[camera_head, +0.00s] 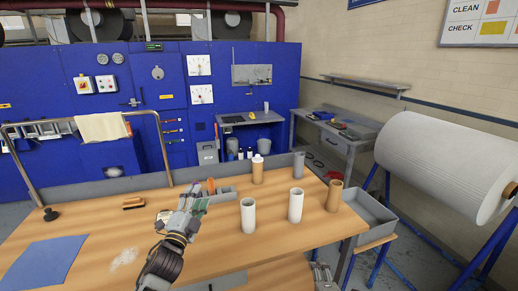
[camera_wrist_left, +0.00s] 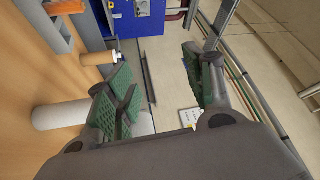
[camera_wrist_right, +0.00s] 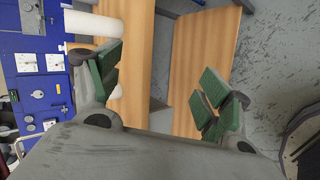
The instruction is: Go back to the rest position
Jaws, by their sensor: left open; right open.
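My left gripper (camera_head: 190,207) is above the wooden table, left of the white tubes, with its arm coming up from the bottom. In the left wrist view its green-padded fingers (camera_wrist_left: 163,88) are apart with nothing between them; a white tube shows beside one finger. My right gripper (camera_head: 321,273) shows only in part at the bottom edge of the head view, near the front of the table. In the right wrist view its fingers (camera_wrist_right: 160,82) are apart and empty, with the wooden tops and floor beyond.
On the table (camera_head: 100,215) stand a left white tube (camera_head: 248,215), a right white tube (camera_head: 295,205), brown tubes (camera_head: 334,196) (camera_head: 257,172) and a grey tube (camera_head: 298,165). A blue cloth (camera_head: 40,262) lies at left. A grey bin (camera_head: 370,215) is at the right end, near a large white roll (camera_head: 445,165).

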